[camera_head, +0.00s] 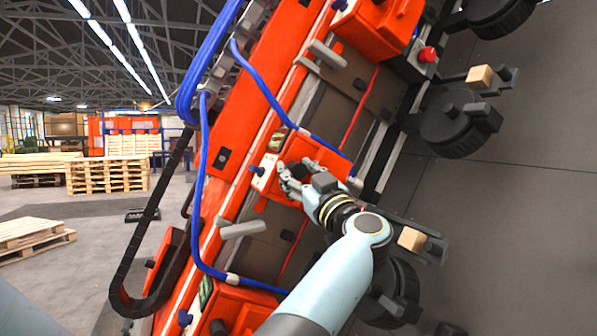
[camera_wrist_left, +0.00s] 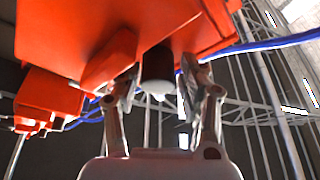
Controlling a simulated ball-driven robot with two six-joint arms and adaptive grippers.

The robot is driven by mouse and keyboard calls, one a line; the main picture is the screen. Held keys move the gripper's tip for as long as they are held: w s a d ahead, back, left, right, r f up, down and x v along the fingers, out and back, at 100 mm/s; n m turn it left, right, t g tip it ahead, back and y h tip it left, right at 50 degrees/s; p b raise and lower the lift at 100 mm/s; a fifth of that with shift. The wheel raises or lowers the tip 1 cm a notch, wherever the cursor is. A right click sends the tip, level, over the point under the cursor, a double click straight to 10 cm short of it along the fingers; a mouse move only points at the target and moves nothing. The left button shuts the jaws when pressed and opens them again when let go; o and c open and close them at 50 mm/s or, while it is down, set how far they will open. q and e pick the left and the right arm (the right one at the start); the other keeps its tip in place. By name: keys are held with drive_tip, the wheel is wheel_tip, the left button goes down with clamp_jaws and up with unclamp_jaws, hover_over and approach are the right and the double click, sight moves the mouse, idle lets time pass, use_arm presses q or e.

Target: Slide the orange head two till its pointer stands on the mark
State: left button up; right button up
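The middle orange head (camera_head: 322,158) sits on the tilted orange gantry, between an upper and a lower orange head; I take it for head two. My left gripper (camera_head: 287,178) is at this head, its fingers spread over its front. In the left wrist view my gripper (camera_wrist_left: 160,88) is open, with a dark knob with a pale tip (camera_wrist_left: 157,68) between its fingers, below an orange body (camera_wrist_left: 100,35). I cannot tell whether either finger touches it. A pale plate with a dark knob (camera_head: 264,172) is at the head's left end. Pointer and mark cannot be made out.
The upper orange head (camera_head: 385,25) and lower orange head (camera_head: 230,308) share the gantry. Blue hoses (camera_head: 204,150) and a black cable chain (camera_head: 150,230) run along its left. Dark rollers (camera_head: 450,125) stand at right. Wooden pallets (camera_head: 108,174) stand far left.

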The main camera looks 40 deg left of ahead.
use_arm(q)
drive_tip(key=shift+r, duration=0.15)
wheel_tip(320, 180, up, 10)
drive_tip(key=shift+f, duration=0.1)
idle(0.5)
